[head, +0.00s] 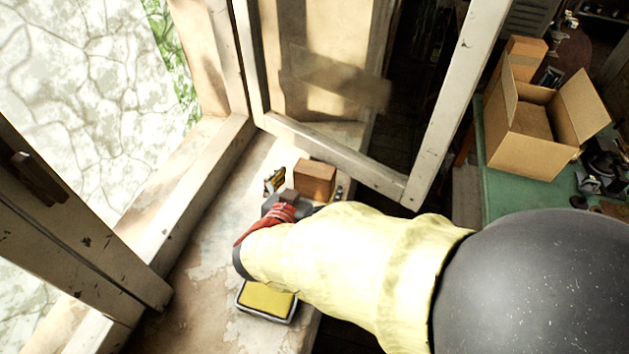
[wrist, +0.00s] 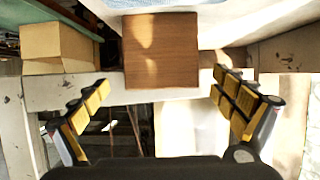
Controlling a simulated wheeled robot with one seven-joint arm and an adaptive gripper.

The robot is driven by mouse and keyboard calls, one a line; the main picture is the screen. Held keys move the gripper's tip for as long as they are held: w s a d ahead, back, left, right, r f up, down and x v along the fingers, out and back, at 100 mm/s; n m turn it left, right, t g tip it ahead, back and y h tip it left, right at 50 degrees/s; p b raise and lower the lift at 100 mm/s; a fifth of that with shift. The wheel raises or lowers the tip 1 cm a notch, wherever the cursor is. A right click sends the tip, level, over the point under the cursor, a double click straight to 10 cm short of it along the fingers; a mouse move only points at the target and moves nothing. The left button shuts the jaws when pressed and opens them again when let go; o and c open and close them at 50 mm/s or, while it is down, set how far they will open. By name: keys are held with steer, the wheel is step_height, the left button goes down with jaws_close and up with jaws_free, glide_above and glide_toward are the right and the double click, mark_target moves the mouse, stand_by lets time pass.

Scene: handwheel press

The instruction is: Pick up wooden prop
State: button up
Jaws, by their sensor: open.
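The wooden prop, a plain brown block (head: 314,180), rests on the worn window sill (head: 205,245), close to the corner of the window frame. In the wrist view the block (wrist: 161,50) sits at the upper middle, ahead of the gap between the fingers. My gripper (wrist: 160,84) is open and empty, one finger to each side of the block's line. The block appears just beyond the fingertips, and I see no contact. In the head view my arm in its yellow sleeve hides most of my gripper.
An open window sash (head: 335,155) stands just behind the block. A tray with a yellow pad (head: 265,301) lies on the sill below my arm. An open cardboard box (head: 535,140) stands on a green table (head: 493,196) at the right.

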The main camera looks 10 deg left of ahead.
steer(key=b+x, duration=0.1)
steer(key=x, duration=0.3)
steer(key=shift+w+a+f, duration=0.1)
steer(key=shift+w+f, duration=0.1)
steer(key=shift+w, duration=0.05)
steer(key=shift+c, duration=0.4)
steer(key=c, duration=1.4)
